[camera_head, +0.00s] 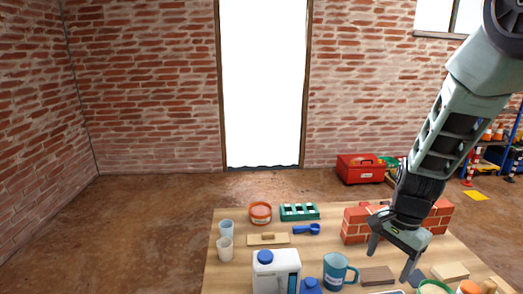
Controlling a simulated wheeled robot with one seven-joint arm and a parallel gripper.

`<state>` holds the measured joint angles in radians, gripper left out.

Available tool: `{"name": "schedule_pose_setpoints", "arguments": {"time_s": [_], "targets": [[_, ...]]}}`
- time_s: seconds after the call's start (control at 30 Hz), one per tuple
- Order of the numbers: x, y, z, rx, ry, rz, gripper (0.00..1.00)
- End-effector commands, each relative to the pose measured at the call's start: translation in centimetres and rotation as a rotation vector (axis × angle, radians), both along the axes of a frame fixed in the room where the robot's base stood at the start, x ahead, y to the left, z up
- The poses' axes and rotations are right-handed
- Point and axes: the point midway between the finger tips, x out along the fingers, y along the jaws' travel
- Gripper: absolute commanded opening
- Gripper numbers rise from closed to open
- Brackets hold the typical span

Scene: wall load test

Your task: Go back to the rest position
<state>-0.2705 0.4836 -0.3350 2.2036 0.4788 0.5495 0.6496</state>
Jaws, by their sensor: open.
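My gripper (389,259) hangs at the end of my arm at the right of the view, fingers pointing down and spread apart. Nothing shows between the fingers. It is over the right part of the wooden table (231,275), in front of a small red brick wall (357,225). The gripper and wrist hide part of the brick wall. The picture does not show whether the fingertips touch anything.
Below the fingers lie a brown block (376,276) and a pale wooden block (450,272). A blue mug (337,272) and a white jug (276,272) stand to the left. Two cups, an orange bowl (261,212), a green tray (299,212) and a blue scoop (307,229) are farther back.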

Motion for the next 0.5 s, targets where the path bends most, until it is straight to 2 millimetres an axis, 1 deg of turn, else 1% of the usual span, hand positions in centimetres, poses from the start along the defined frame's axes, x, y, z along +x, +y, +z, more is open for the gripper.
{"name": "schedule_pose_setpoints", "arguments": {"time_s": [0.03,0.07,0.1,0.17,0.2,0.23,0.27,0.3,0.33,0.4,0.5], "targets": [[-1.3,3.1,2.7,0.035,-0.012,0.143,0.71],[-2.2,4.8,3.9,0.051,-0.019,0.236,0.71],[-3.7,6.9,5.4,0.070,-0.026,0.365,0.71],[-6.1,9.8,7.7,0.092,-0.042,0.568,0.71],[-7.9,11.5,9.3,0.100,-0.057,0.706,0.71],[-9.3,12.7,10.4,0.103,-0.067,0.815,0.71],[-10.8,13.7,11.5,0.103,-0.077,0.922,0.71],[-12.8,14.8,12.8,0.098,-0.090,1.064,0.71],[-14.2,15.4,13.7,0.090,-0.101,1.165,0.71],[-17.0,16.3,15.1,0.066,-0.118,1.371,0.71],[-19.9,16.8,16.4,0.028,-0.132,1.591,0.71]]}}
